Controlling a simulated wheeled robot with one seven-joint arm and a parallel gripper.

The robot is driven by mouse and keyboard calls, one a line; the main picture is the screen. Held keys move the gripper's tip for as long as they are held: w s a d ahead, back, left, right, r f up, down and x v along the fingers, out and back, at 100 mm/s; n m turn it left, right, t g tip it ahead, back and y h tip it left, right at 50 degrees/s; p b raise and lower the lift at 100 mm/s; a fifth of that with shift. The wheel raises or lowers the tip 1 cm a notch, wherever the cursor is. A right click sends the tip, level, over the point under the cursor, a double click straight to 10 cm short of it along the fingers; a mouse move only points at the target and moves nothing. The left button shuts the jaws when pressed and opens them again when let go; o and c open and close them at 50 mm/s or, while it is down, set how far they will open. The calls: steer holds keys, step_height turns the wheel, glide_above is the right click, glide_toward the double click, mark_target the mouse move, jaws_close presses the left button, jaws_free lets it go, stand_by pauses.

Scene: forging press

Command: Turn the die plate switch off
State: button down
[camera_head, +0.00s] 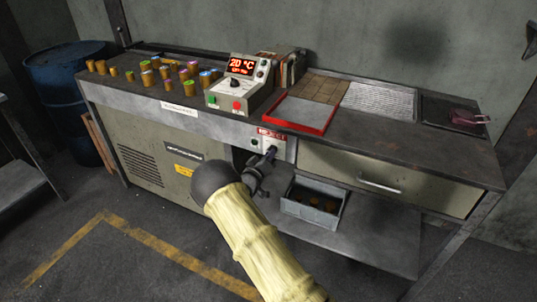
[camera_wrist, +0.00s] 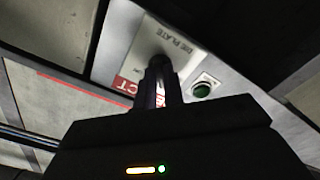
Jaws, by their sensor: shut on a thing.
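The die plate switch (camera_wrist: 159,63) is a dark knob on a pale panel marked DIE PLATE in the wrist view. My gripper (camera_wrist: 160,82) is shut on it, with the dark fingers close together at the knob. The fingers hide most of the switch, and I cannot tell which way it is turned. In the head view my gripper (camera_head: 270,154) reaches the small panel (camera_head: 280,146) under the front edge of the bench, just below the red EJECT label (camera_head: 271,133). The switch itself is hidden there.
A green button (camera_wrist: 202,90) sits right beside my fingers. Above the panel stand a control box (camera_head: 243,82) reading 20 °C and a red-edged tray (camera_head: 300,117). A drawer (camera_head: 380,181) is to the right. A grey bin (camera_head: 316,207) stands on the shelf below.

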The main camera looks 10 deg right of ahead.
steer(key=shift+a+f+n, duration=0.1)
steer(key=shift+n, duration=0.2)
steer(key=c, duration=1.5)
jaws_free()
steer(key=v, duration=1.7)
steer(key=shift+s+p, duration=0.2)
steer(key=shift+p, duration=0.1)
